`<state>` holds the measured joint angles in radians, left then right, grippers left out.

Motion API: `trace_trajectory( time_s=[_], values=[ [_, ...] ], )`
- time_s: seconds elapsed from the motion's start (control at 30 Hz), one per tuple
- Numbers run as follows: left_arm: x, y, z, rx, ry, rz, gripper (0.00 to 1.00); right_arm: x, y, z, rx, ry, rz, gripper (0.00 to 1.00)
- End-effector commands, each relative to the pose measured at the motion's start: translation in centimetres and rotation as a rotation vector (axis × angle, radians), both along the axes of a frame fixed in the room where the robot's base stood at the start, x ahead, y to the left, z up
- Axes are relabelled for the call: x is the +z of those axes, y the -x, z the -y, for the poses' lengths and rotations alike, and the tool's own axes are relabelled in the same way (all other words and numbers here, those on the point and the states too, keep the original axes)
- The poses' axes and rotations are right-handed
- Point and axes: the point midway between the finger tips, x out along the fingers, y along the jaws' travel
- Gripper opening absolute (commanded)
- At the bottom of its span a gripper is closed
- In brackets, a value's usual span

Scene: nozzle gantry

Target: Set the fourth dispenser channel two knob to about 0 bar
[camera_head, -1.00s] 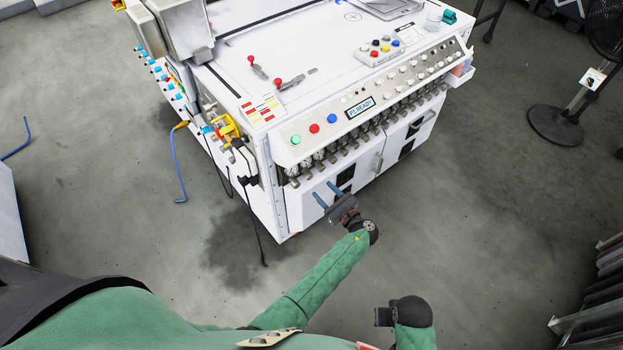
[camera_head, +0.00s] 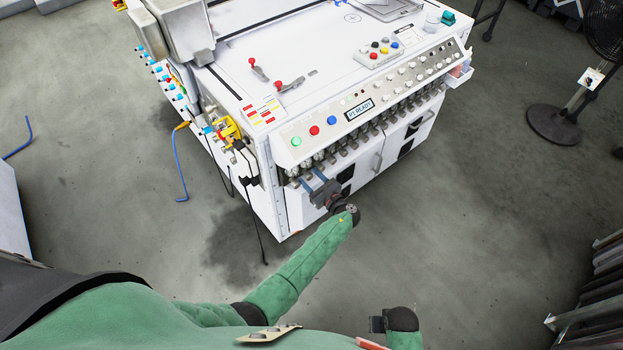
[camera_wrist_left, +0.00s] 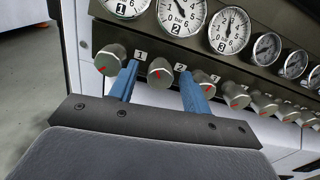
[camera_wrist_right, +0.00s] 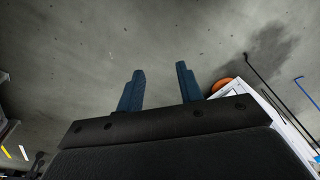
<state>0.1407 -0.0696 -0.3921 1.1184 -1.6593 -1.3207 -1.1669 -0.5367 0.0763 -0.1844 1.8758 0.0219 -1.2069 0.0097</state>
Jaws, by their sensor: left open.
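The white machine's front carries a row of round gauges over a row of grey knobs with red marks. In the left wrist view the gauges labelled 1, 2 (camera_wrist_left: 182,14) and 3 show needles, and labels 1 and 2 sit by the knobs. My left gripper (camera_head: 313,184) is open below the left end of the row. Its blue fingers in the left wrist view (camera_wrist_left: 158,67) stand apart, with one knob (camera_wrist_left: 160,73) showing between them; contact cannot be told. I cannot tell which knob is the fourth dispenser's channel two. My right gripper (camera_wrist_right: 160,72) is open and empty over the floor.
Above the gauges a sloped panel holds green, red and blue buttons (camera_head: 332,121) and a small display (camera_head: 360,109). Cabinet doors with a handle (camera_head: 377,162) lie below. A black fan (camera_head: 556,125) stands at the right. Open floor lies before the machine.

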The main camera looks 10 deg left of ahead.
Motion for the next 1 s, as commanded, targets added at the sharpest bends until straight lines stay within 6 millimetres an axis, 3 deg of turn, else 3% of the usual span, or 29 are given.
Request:
trace_trajectory(
  time_s=[0.1, 0.33, 0.63, 0.87, 1.0],
  values=[
    [0.0, 0.0, 0.0, 0.0, 0.0, 0.0, 0.46, 0.0, 0.0, 0.0, 0.0, 0.0, 0.0, 0.36],
    [0.0, 0.0, 0.0, 0.0, 0.0, 0.0, 0.03, 0.1, -0.1, -0.1, -0.001, -0.001, 0.001, 0.36],
    [-0.1, 0.0, 0.0, 0.0, 0.015, 0.02, 0.04, 0.1, 0.0, -0.1, 0.0, 0.0, -0.007, 0.36],
    [-0.3, 0.0, 0.0, 0.0, 0.068, 0.087, 0.04, 5.5, -0.9, -0.5, 0.002, -0.009, 0.007, 0.36],
    [-0.4, 0.0, 0.0, 0.0, 0.116, 0.15, 0.04, 9.7, -1.0, -0.7, 0.001, -0.016, 0.011, 0.36]
  ],
)
